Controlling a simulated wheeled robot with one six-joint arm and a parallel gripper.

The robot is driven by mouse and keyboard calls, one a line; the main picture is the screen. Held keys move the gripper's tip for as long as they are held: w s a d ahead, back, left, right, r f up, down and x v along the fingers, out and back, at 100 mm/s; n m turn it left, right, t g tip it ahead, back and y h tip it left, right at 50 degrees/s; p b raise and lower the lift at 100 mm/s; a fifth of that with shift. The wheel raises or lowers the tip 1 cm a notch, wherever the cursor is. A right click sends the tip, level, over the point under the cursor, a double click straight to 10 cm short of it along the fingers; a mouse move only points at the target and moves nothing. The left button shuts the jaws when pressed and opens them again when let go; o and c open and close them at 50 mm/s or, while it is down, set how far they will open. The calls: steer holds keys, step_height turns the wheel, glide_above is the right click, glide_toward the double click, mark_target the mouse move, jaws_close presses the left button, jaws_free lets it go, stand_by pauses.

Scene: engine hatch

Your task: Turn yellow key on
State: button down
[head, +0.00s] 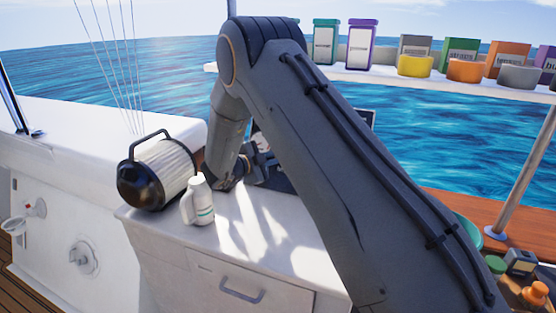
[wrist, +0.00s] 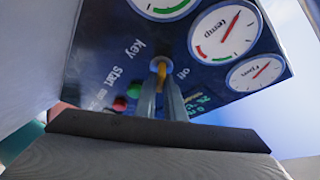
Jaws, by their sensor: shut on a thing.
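The yellow key (wrist: 159,67) sits in the dark blue panel (wrist: 105,60) in the wrist view, between the words "key" and "on". My gripper (wrist: 160,80) is shut on the key, with a fingertip on either side of it. The fingers partly cover the key, so its exact angle is hard to tell. In the head view my gripper reaches toward the panel (head: 367,117), but my arm hides the key and most of the panel.
Round gauges (wrist: 225,33) lie above and right of the key. A red button (wrist: 119,103) and a green button (wrist: 134,90) lie at its left. On the white counter (head: 255,240) stand a white bottle (head: 200,203) and a black-capped filter (head: 160,173), left of my forearm.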

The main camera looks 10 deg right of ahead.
steer(key=shift+m, duration=0.3)
steer(key=c, duration=1.8)
jaws_free()
steer(key=shift+c, duration=0.2)
step_height(320, 180, up, 10)
steer(key=b, duration=0.2)
